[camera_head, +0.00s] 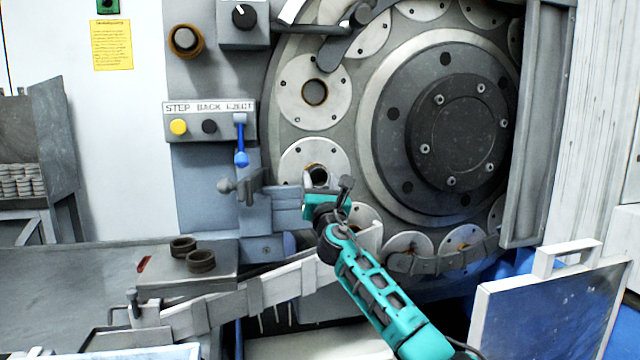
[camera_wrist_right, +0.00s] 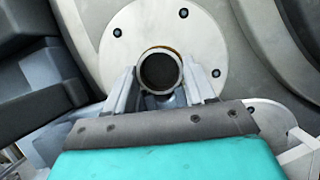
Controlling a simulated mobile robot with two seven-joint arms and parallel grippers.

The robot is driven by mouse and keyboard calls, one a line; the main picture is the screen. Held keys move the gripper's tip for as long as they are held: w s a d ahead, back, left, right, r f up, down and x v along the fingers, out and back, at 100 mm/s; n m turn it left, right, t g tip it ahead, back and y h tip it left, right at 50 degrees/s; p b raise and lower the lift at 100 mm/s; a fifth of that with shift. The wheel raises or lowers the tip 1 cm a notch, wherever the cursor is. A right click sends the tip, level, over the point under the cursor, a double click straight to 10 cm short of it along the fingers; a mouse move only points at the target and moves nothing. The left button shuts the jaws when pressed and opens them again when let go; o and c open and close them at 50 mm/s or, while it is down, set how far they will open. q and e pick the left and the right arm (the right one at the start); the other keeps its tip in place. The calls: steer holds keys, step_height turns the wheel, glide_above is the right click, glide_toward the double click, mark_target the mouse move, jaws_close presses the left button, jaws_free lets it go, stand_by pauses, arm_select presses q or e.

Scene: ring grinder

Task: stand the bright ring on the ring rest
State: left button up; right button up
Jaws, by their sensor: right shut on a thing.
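My right gripper (camera_head: 328,186) is at the lower left of the big round grinder disc, in front of a pale round plate (camera_head: 312,154). In the right wrist view its fingers (camera_wrist_right: 163,88) are shut on a ring (camera_wrist_right: 160,72) with a light grey rim and a dark middle. The ring is at the hole of the plate; I cannot tell whether it is clear of it. In the head view the ring is mostly hidden by the gripper. I cannot say for sure which part is the ring rest. My left gripper is not in view.
Two dark brown rings (camera_head: 192,254) are on a grey block (camera_head: 222,279) with a red mark, at the lower left. A slanted chute (camera_head: 255,296) runs below the disc. A control box (camera_head: 209,122) with a blue lever (camera_head: 241,140) is left of the disc. A blue-white panel (camera_head: 550,305) stands lower right.

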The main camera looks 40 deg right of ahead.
steer(key=shift+a+f, duration=0.2)
stand_by(0.6)
steer(key=o, duration=0.8)
steer(key=shift+w, duration=0.1)
steer(key=shift+c, duration=0.2)
steer(key=shift+o, duration=0.3)
steer(key=shift+d, duration=0.1)
steer(key=o, duration=0.5)
steer(key=shift+o, duration=0.9)
steer(key=shift+r, duration=0.1)
